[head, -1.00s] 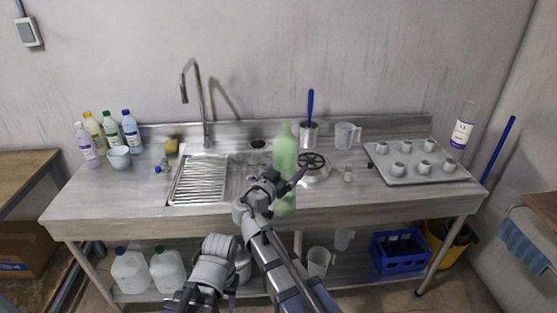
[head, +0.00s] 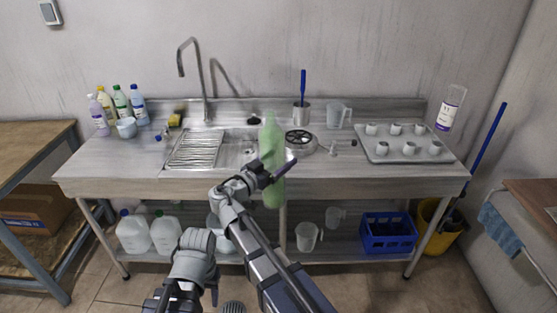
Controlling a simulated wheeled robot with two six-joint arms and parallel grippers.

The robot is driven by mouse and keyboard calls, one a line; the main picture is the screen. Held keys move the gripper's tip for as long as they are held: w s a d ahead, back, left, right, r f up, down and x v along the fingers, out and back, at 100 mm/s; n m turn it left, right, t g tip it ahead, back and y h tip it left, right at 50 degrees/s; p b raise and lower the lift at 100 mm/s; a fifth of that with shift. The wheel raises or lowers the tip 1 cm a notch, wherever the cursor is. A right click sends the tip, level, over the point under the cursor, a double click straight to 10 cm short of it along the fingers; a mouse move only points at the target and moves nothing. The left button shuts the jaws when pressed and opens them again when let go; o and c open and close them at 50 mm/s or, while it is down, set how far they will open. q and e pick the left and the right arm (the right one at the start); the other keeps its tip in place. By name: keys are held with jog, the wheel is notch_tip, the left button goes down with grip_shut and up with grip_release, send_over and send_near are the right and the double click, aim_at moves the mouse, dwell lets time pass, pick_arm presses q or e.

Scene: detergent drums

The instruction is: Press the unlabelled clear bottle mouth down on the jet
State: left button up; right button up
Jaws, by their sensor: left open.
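A tall, translucent pale green bottle with no visible label (head: 272,142) stands upright in the middle of the head view. Its base shows lower than the counter's front edge.
The steel counter (head: 405,174) holds a ribbed drainer (head: 195,150) and tall tap (head: 205,95) at left. A tray of small white cups (head: 385,157) is at right. Coloured bottles (head: 120,102) stand back left. A bottle with a purple label (head: 449,108) is at far right.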

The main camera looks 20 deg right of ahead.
jog(key=n, duration=0.2)
jog(key=w+n, duration=0.1)
jog(key=n, duration=0.1)
jog(key=shift+d, duration=0.1)
jog(key=n, duration=0.2)
jog(key=w+n, duration=0.1)
jog(key=n, duration=0.1)
jog(key=shift+d+n, duration=0.2)
jog(key=shift+n, duration=0.2)
jog(key=n, duration=0.3)
jog(key=w+n, duration=0.1)
jog(key=n, duration=0.5)
jog(key=shift+w+d, duration=0.25)
jog(key=shift+w, duration=0.15)
